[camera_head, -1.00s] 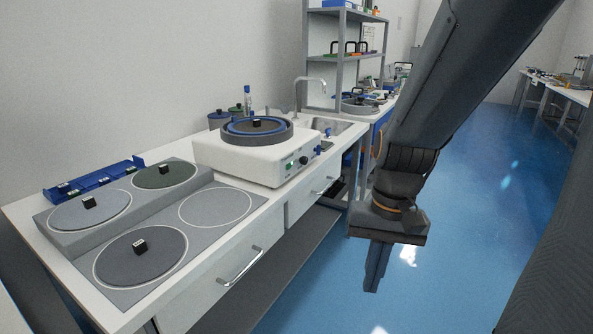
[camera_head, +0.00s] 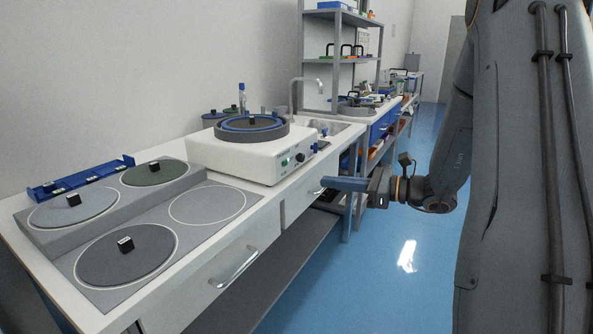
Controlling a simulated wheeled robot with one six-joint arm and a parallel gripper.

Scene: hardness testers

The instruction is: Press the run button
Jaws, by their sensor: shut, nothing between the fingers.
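The white polishing machine (camera_head: 236,160) stands on the bench with a round blue-rimmed platen on top. Its front panel, facing right, carries a small green button (camera_head: 285,163), a black knob (camera_head: 300,157) and small blue parts near the right corner. The lettering is too small to read, so I cannot tell which control is the run button. My gripper (camera_head: 324,183) is shut and empty. It points left, in front of the bench edge and to the right of and below the panel, apart from the machine in the picture.
The white bench (camera_head: 215,262) has drawers with metal handles (camera_head: 234,268). Grey discs (camera_head: 126,255) with black knobs and a blue tray (camera_head: 80,180) lie at the left. A sink with a tap (camera_head: 293,95) is behind the machine. The blue floor (camera_head: 400,290) is clear.

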